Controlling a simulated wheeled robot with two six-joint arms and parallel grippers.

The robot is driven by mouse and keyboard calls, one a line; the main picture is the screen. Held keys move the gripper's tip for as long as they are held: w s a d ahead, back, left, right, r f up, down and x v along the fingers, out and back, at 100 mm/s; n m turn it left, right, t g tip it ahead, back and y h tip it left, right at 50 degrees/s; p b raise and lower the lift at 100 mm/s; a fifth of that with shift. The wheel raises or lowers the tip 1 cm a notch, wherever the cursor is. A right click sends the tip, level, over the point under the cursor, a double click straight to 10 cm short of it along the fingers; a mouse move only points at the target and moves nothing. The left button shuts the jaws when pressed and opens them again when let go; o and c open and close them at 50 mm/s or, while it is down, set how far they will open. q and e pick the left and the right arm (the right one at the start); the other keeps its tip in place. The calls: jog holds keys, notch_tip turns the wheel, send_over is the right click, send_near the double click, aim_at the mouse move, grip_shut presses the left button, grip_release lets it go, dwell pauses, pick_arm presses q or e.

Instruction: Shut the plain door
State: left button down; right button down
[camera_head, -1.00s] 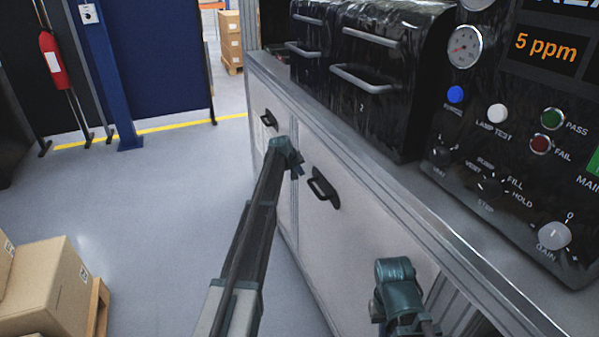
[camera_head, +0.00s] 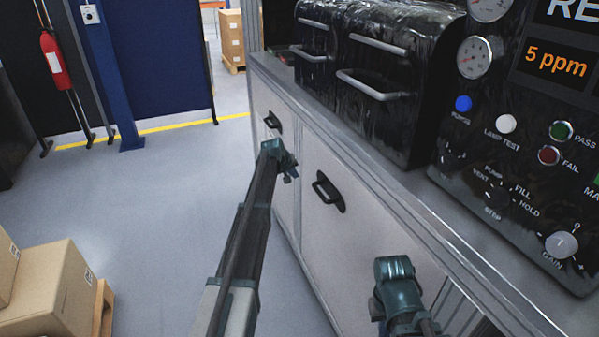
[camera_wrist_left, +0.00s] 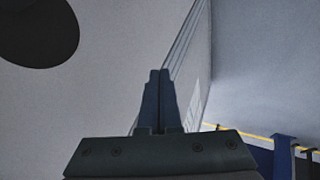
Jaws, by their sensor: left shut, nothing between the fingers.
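The plain door (camera_head: 350,235) is the near light grey panel of the cabinet, with a black handle (camera_head: 327,192). It looks flush or nearly flush with the frame; a small gap cannot be told. My left gripper (camera_head: 290,177) is shut and empty, close in front of the cabinet, near the strip between the two doors. In the left wrist view its closed fingers (camera_wrist_left: 157,100) point along a grey panel (camera_wrist_left: 80,110) with a dark round shape at the upper left. Contact cannot be told. A teal part of my right arm shows at the bottom; its fingers are hidden.
A far door (camera_head: 262,103) with its own black handle (camera_head: 272,121) is beyond. On the countertop stand black cases (camera_head: 385,60) and a control panel (camera_head: 520,130). Cardboard boxes (camera_head: 55,290) sit at lower left. The floor (camera_head: 150,210) left of the cabinet is clear.

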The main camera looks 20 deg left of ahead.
pick_arm(q)
jog(key=p+v, duration=0.5)
jog(key=v, duration=0.3)
jog(key=shift+s, duration=0.2)
jog(key=shift+s+f, duration=0.1)
jog(key=shift+f, duration=0.05)
jog(key=s+d+f+m+g, duration=0.15)
jog(key=s+d, duration=0.45)
jog(key=s, duration=0.7)
jog(key=s+d+f+m+g+y, duration=0.1)
jog(key=s+d+m+g, duration=0.35)
jog(key=s, duration=0.85)
jog(key=s+d+f, duration=0.2)
jog(key=s+d, duration=0.5)
jog(key=s, duration=0.7)
jog(key=s+d+m+g+y, duration=0.15)
jog(key=s+d+m, duration=0.3)
jog(key=d, duration=0.75)
notch_tip(320, 180, up, 13)
jog(key=p, duration=1.2)
jog(key=shift+s+a+f, duration=0.2)
jog(key=shift+s+a, duration=0.1)
